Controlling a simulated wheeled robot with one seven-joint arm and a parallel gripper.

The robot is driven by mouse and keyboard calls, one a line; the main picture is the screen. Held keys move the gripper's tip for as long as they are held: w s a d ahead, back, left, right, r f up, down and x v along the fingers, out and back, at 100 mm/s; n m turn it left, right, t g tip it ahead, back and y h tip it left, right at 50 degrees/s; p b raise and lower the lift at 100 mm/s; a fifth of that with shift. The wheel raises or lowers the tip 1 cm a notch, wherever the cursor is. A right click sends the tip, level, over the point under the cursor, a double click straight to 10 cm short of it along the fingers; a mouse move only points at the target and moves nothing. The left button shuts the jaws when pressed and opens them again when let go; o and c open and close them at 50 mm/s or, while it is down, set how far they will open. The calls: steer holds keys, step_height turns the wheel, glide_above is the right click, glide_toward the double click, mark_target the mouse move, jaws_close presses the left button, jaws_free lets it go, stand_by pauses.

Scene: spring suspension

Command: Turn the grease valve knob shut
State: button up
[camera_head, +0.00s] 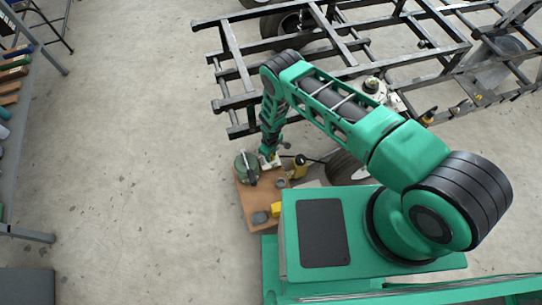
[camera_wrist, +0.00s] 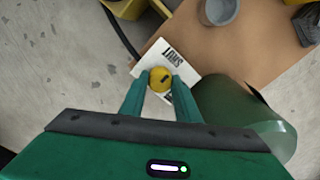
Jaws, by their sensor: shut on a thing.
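The yellow grease valve knob (camera_wrist: 160,79) has a dark mark on its top and sits on a white card (camera_wrist: 178,60) with printed letters in the wrist view. My gripper (camera_wrist: 160,85) has its two green fingers on either side of the knob, shut on it. In the head view my gripper (camera_head: 268,162) reaches down to the brown board (camera_head: 256,208), where the white card shows only in part. The knob itself is too small to make out there.
A grey cup (camera_wrist: 218,11) stands on the board. A black metal frame (camera_head: 240,75) lies behind. Open floor is at left.

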steer(key=shift+w, duration=0.15)
steer(key=o, duration=1)
steer(key=shift+o, duration=0.2)
step_height(320, 180, up, 11)
steer(key=shift+f, duration=0.1)
